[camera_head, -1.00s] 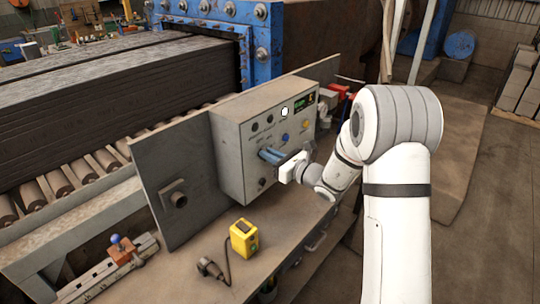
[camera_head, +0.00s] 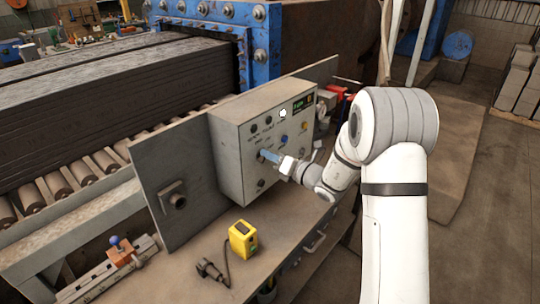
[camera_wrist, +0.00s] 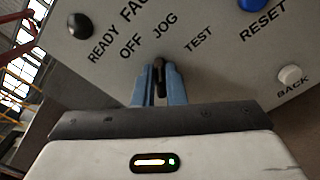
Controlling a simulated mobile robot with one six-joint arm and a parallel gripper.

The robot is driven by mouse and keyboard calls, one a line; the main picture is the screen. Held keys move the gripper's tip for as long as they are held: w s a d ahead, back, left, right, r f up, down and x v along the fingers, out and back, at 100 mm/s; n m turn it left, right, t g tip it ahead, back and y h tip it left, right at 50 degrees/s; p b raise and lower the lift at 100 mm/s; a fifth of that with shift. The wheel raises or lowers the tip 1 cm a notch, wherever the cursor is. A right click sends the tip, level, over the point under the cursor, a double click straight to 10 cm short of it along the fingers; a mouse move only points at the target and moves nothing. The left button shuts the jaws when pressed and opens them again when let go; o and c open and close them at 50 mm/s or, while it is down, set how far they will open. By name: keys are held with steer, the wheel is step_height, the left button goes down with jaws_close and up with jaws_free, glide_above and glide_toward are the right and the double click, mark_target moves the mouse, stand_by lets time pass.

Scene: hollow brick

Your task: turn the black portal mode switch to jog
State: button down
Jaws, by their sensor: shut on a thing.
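The grey control box (camera_head: 262,140) stands on the bench and carries several buttons and a small display. The black portal mode switch (camera_wrist: 160,66) shows in the wrist view between the blue fingers, below the labels OFF, JOG and TEST. Its visible end points up in that picture, towards the JOG label (camera_wrist: 165,26). My gripper (camera_head: 266,156) reaches the box front from the right, and its blue fingers are shut on the switch from both sides. In the head view the fingers hide the switch. Its lower part is hidden in the wrist view.
A blue button (camera_wrist: 250,4), a black button (camera_wrist: 80,25) and a pale button (camera_wrist: 290,74) are near the fingers. A grey plate (camera_head: 170,182) stands left of the box. A yellow device (camera_head: 242,240) with a cable lies on the bench in front.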

steer(key=shift+m, duration=0.5)
steer(key=c, duration=1.5)
jaws_free()
steer(key=shift+d, duration=0.1)
steer(key=b+v, duration=0.2)
steer(key=v, duration=0.5)
steer(key=shift+s+d, duration=0.2)
steer(key=shift+d, duration=0.1)
